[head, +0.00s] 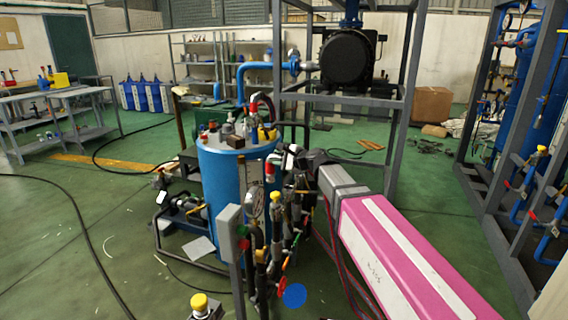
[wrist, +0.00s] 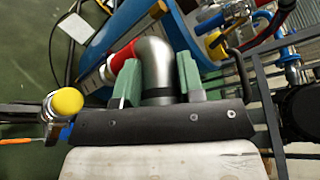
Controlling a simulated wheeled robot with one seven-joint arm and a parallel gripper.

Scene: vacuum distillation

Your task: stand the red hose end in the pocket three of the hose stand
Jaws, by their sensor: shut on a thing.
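In the wrist view my gripper (wrist: 158,72) has its two green fingers on either side of a grey elbow-shaped pipe end with a red collar (wrist: 122,58), which I take as the red hose end. The fingers are shut on it. The collar points to the left, towards a pale strip on the blue drum. In the head view my gripper (head: 288,164) is at the right side of the blue drum, and a red and white piece (head: 269,171) shows just left of it. I cannot pick out the hose stand or its pocket three with certainty.
The blue drum (head: 226,190) carries several fittings on its lid. A gauge (head: 253,204), dark pipes and a red valve wheel (head: 282,287) stand in front of it, close below my gripper. A grey frame (head: 396,145) rises behind. Open green floor lies to the left.

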